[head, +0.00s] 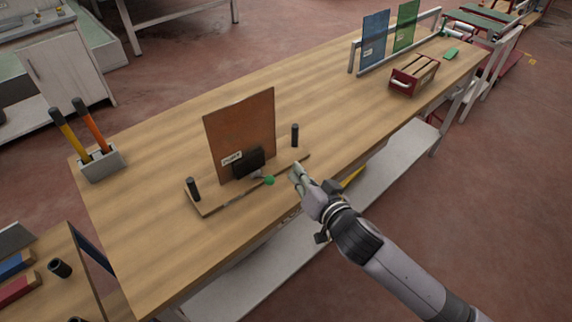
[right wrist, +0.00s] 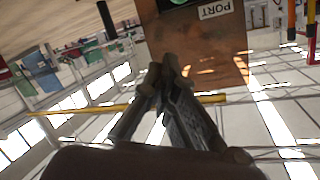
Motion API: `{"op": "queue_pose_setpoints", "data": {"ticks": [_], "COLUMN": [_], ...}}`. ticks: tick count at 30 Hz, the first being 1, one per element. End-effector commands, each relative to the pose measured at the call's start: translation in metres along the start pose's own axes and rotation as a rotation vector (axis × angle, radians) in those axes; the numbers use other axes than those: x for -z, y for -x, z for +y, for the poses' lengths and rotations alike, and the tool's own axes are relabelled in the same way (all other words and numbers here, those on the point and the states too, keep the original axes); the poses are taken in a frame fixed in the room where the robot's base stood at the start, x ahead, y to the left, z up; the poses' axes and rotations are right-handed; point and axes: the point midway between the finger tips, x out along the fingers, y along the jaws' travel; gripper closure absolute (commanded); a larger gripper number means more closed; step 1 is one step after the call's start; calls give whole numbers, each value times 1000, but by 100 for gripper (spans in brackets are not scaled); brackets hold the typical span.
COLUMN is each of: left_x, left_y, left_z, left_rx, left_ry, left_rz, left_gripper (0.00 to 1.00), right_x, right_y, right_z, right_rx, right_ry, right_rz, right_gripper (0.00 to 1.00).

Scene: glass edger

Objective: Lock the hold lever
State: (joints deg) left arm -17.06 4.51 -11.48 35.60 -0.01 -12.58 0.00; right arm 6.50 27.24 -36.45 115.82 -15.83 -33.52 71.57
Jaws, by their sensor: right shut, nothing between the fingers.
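The hold lever shows in the head view as a short arm with a green knob (head: 269,180), low in front of a black clamp block (head: 248,163). The block stands at the foot of an upright brown glass pane (head: 240,125) labelled PORT, on a wooden base board (head: 215,207). My right gripper (head: 296,172) is shut and empty, just right of the green knob, with a small gap between them. In the right wrist view the shut fingers (right wrist: 166,72) point toward the brown pane (right wrist: 195,45), and part of a green knob (right wrist: 178,2) shows at the top edge. My left gripper is not in view.
Black posts stand at the board's left (head: 192,189) and right (head: 295,135) ends. A grey holder (head: 102,165) with two handled tools is at the bench's left. A red crate (head: 412,75) and a rack with blue (head: 374,42) and green panes stand farther back. The bench middle is clear.

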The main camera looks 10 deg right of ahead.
Motion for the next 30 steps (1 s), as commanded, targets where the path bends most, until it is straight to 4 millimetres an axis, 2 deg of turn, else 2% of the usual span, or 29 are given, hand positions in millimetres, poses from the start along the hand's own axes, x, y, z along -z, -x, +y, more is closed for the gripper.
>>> {"op": "queue_pose_setpoints", "data": {"ticks": [17,21,24,30], "left_x": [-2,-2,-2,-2], "left_y": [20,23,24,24], "left_z": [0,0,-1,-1], "left_rx": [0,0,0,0], "left_ry": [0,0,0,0], "left_rz": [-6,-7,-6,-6], "left_gripper": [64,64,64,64], "right_x": [4,-18,-27,-35], "right_y": [-95,-88,-85,-82], "right_z": [-2,-1,-1,0], "right_rx": [3,1,2,2], "right_ry": [4,1,1,2], "right_rz": [5,0,2,4], "right_gripper": [100,100,100,100]}}
